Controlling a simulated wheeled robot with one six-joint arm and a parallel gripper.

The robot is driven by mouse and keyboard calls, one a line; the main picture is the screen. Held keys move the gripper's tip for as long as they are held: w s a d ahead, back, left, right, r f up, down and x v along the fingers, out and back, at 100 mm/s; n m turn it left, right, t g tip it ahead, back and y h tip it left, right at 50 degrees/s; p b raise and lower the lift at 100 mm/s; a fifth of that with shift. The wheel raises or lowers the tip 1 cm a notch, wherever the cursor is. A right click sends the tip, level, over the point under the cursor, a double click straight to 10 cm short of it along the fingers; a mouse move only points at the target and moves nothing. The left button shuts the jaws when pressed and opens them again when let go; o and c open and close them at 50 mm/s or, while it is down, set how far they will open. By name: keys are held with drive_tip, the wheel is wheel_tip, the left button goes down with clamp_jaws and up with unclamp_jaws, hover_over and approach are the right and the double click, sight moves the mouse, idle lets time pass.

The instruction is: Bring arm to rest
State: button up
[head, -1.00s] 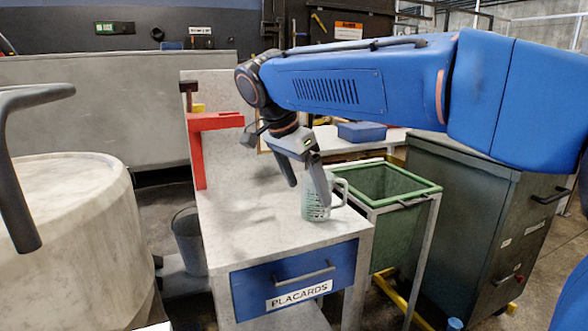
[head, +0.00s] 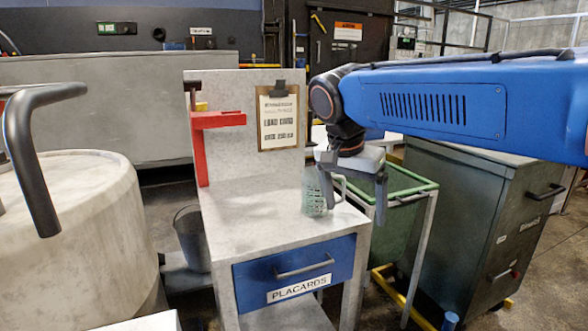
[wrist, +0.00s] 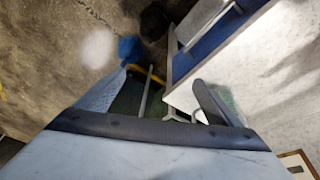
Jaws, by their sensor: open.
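My blue arm (head: 440,105) reaches in from the right in the head view. My gripper (head: 353,195) hangs from its end with fingers spread and nothing between them. It is over the right edge of the grey workbench (head: 250,215), by the green-rimmed bin. A clear jug with green markings (head: 313,200) stands upright on the bench, just left of the gripper. The left finger overlaps the jug's handle side in the picture; I cannot tell whether they touch. In the wrist view one dark finger (wrist: 208,100) shows over the bench edge.
The bench has a blue placards drawer (head: 295,272), a red bracket (head: 203,140) and a clipboard (head: 278,120). The green-rimmed bin (head: 412,188) and a dark green cabinet (head: 480,215) stand to the right. A pale drum (head: 75,220) is at left. The bench's left part is clear.

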drive_tip(key=s+d+f+n+t+y, duration=0.2)
drive_tip(key=s+d+f+n, duration=0.5)
drive_tip(key=s+d+f, duration=0.9)
drive_tip(key=s+f, duration=0.2)
drive_tip(key=s, duration=0.2)
drive_tip(key=shift+n, duration=0.4)
drive_tip(key=shift+s, duration=0.1)
